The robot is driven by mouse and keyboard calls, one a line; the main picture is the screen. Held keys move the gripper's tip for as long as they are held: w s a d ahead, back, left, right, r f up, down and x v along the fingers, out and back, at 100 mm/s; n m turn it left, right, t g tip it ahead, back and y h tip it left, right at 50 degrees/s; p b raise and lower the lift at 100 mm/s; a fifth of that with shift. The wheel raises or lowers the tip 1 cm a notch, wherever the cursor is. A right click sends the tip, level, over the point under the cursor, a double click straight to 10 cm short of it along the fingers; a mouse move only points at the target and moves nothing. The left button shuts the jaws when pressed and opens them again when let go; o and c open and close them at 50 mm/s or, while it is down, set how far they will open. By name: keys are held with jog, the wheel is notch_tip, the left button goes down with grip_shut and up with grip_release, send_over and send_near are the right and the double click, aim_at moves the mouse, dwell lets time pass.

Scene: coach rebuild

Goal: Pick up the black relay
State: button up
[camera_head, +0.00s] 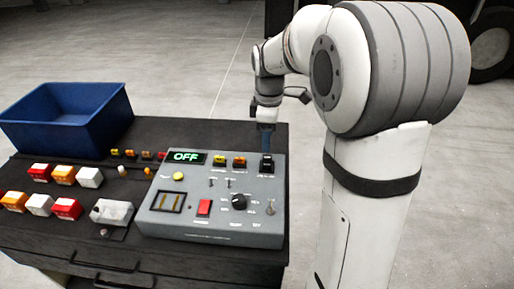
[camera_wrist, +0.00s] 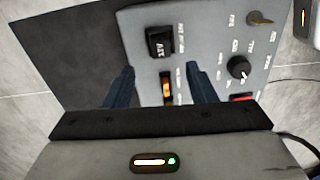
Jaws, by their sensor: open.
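The black relay (camera_head: 266,163) stands upright in the upper right corner of the grey control panel (camera_head: 160,222). In the wrist view the black relay (camera_wrist: 160,42), with white lettering on it, sits just beyond the fingertips, roughly centred between them. My gripper (camera_head: 266,138) is above the panel's back right edge, close behind the relay. In the wrist view my gripper (camera_wrist: 160,68) has its two blue fingers spread apart with nothing held. An orange-lit relay (camera_wrist: 167,88) on the panel shows between the fingers.
The panel also carries yellow and orange relays (camera_head: 229,161), a black knob (camera_head: 239,202), a red switch (camera_head: 204,208) and an OFF display (camera_head: 186,157). A blue bin (camera_head: 70,122) stands at the back left. Several red, orange and white blocks (camera_head: 64,175) lie left of the panel.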

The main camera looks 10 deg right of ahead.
aim_at(267, 157)
jog(key=shift+w+f, duration=0.3)
jog(key=shift+w, duration=0.05)
jog(key=shift+f, duration=0.35)
jog(key=f, duration=0.6)
jog(key=shift+s+f+p, duration=0.2)
jog(key=shift+f+p, duration=0.15)
jog(key=shift+c, duration=0.4)
jog(key=c, duration=1)
